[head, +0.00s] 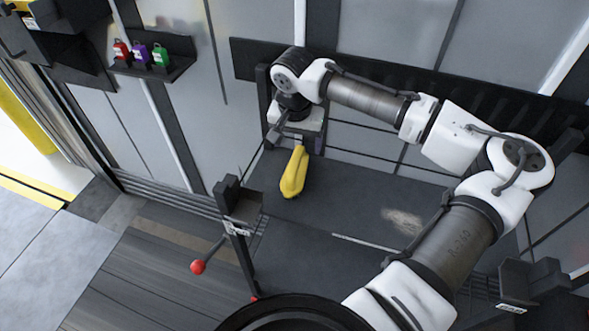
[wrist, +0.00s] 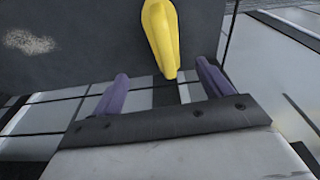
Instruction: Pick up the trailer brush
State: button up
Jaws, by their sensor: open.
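A smooth yellow elongated thing (head: 294,174) lies on the dark grey work surface (head: 345,185); I see no bristles on it, so I cannot tell if it is the trailer brush. My gripper (head: 291,138) is at the back of that surface, at the thing's far end, partly hidden by my wrist. In the wrist view, the two purple fingers of my gripper (wrist: 166,86) are apart with nothing between them. The yellow thing (wrist: 161,38) is ahead of the fingers, its narrow end pointing toward the gap.
A dark rail (head: 250,60) and grey wall panels stand close behind the surface. Red, purple and green lock-like items (head: 141,54) sit on a wall shelf at upper left. A lever with a red knob (head: 198,267) projects at front left. The surface right of the yellow thing is mostly clear.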

aim_at(295, 161)
jog(key=f, duration=0.4)
jog(key=w+f, duration=0.1)
jog(key=f, duration=0.1)
jog(key=shift+f+p, duration=0.1)
jog(key=shift+p, duration=0.3)
jog(key=shift+w+a+f+p, duration=0.15)
jog(key=shift+f+p, duration=0.15)
jog(key=shift+f, duration=0.6)
jog(key=shift+w+f+p, duration=0.15)
jog(key=shift+f+p, duration=0.15)
jog(key=shift+f, duration=0.55)
jog(key=shift+w+a+f+p, duration=0.15)
jog(key=shift+f+p, duration=0.15)
jog(key=shift+f, duration=0.6)
jog(key=shift+d, duration=0.1)
jog(key=shift+c, duration=0.2)
jog(key=c, duration=1.1)
jog(key=shift+r, duration=0.1)
